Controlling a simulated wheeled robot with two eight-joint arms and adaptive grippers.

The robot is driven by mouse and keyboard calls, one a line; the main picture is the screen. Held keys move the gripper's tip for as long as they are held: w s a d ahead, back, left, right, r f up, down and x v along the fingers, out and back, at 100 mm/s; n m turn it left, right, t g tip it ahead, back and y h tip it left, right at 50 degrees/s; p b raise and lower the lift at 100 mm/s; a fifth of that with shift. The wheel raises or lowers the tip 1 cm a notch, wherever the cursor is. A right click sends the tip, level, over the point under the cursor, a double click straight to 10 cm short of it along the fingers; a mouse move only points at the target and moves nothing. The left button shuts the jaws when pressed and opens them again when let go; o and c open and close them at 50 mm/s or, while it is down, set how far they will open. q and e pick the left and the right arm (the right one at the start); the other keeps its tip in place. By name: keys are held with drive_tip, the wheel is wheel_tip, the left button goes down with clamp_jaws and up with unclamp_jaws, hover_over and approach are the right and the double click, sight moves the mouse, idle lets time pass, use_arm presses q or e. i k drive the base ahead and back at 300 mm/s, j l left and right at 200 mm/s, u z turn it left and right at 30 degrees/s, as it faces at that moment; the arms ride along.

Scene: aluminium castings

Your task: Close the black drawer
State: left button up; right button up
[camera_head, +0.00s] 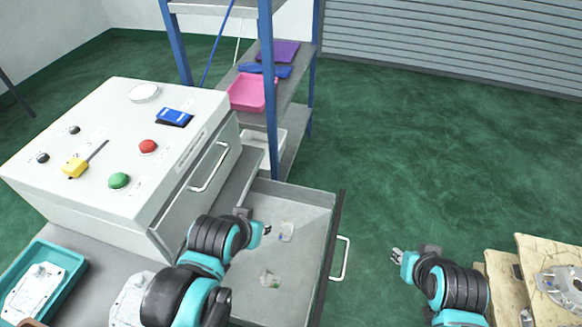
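The black drawer (318,283) is pulled out to the right from under the white control box (75,205). Its dark front panel has a white handle (346,259) on the outer side. My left gripper (266,230) hangs over the drawer's inside, left of the front panel. My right gripper (396,255) is outside the drawer, to the right of the handle and apart from it. Both grippers look empty, but their fingers are too small to tell open from shut.
A second drawer or flap with a white handle (209,167) is on the box's side. A shelf rack (270,100) with a pink bin (247,92) stands behind. A teal tray (72,262) is at left, wooden crates (505,288) at lower right. Green floor right of the drawer is clear.

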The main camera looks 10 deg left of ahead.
sight(298, 262)
drive_tip(key=l+u, duration=0.95)
drive_tip(key=k+j+u, duration=0.1)
drive_tip(key=k+j, duration=0.85)
drive_tip(key=k, duration=0.05)
